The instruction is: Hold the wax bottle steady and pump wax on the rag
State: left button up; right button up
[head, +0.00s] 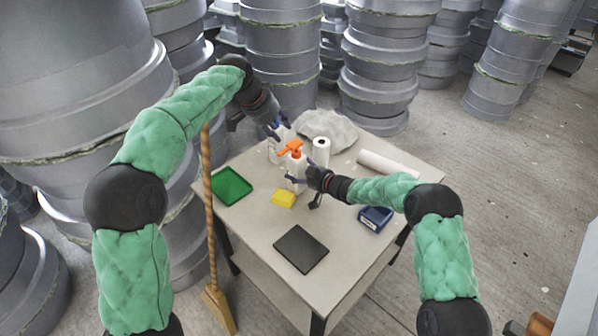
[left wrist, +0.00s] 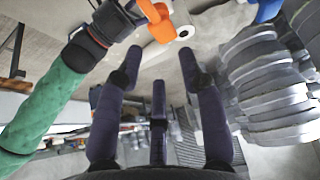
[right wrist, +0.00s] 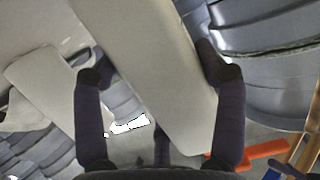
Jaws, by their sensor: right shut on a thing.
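The white wax bottle (head: 298,167) with an orange pump head (head: 291,148) stands upright on the table. My right gripper (head: 302,180) is shut around its body from the right. In the right wrist view the pale bottle body (right wrist: 150,75) fills the space between the fingers. My left gripper (head: 277,131) is above and behind the pump head, apart from it. The left wrist view shows its fingers spread and empty (left wrist: 148,80), with the orange pump head (left wrist: 157,20) beyond them. A small yellow block or folded cloth (head: 283,198) lies in front of the bottle; I cannot tell whether it is the rag.
A pale crumpled heap (head: 328,127) and an upright white roll (head: 320,152) are behind the bottle. A green tray (head: 231,187) is at left, a black flat pad (head: 301,249) in front, a blue box (head: 375,218) at right. A broom (head: 209,220) leans at the table's left edge.

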aim_at(296, 142)
dwell(0.3)
pick_arm(q)
jog(key=shift+w+d, duration=0.1)
jog(key=shift+w, duration=0.05)
jog(key=c, duration=0.7)
jog(key=shift+t+h, duration=0.3)
jog(key=w+d, duration=0.2)
jog(key=w+d+r, duration=0.1)
jog(key=w+d, duration=0.1)
jog(key=shift+w+d+r, duration=0.1)
jog(key=shift+w+d, duration=0.15)
jog(key=shift+w, duration=0.05)
grip_shut()
jog(key=shift+f, duration=3.2)
jog(key=shift+f, duration=0.35)
jog(key=shift+f, duration=1.55)
jog(key=shift+r, duration=1.85)
